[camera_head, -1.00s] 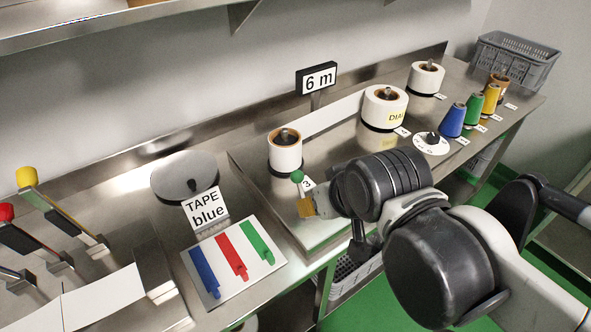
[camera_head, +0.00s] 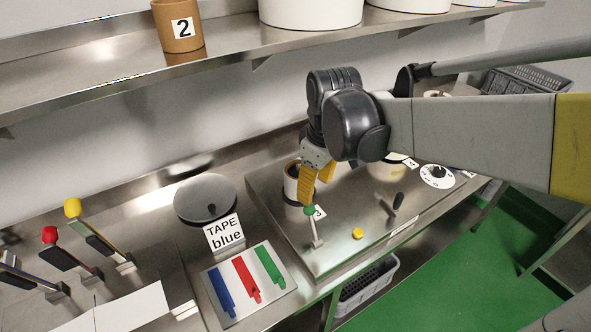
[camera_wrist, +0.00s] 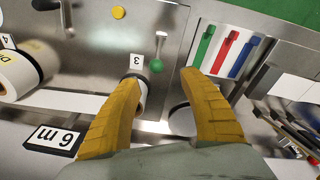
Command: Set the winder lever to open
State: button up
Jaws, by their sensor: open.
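A short lever with a green ball knob (camera_head: 309,211) stands on the steel winder plate (camera_head: 345,215), beside the tag marked 3. I take it to be the winder lever; no open mark is readable on it. In the wrist view the green knob (camera_wrist: 156,66) lies just beyond and between my fingertips, with its thin rod running away to a small base. My gripper (camera_head: 315,192) has yellow fingers pointing down at the knob. The fingers (camera_wrist: 159,82) are spread apart and empty; whether one touches the knob cannot be told.
A white spool (camera_head: 291,182) stands close behind my gripper. A yellow button (camera_head: 358,233) and a black-handled lever (camera_head: 397,203) sit to the right of the green lever. A shelf (camera_head: 225,57) runs above.

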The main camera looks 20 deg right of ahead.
aim_at(308, 209)
jog(key=w+n, duration=0.1)
jog(key=w+n+g+p, duration=0.1)
jog(key=w+g+p, duration=0.1)
jog(key=shift+w+d+f+n, duration=0.1)
jog(key=shift+w+f+n, duration=0.25)
jog(key=shift+w+n, duration=0.05)
jog(key=f, duration=0.3)
jog(key=f+b, duration=0.1)
jog(key=f, duration=0.3)
jog(key=f+b, duration=0.1)
jog(key=f, duration=0.3)
jog(key=shift+s+a, duration=0.2)
jog(key=shift+s, duration=0.05)
jog(key=shift+r, duration=0.1)
grip_shut()
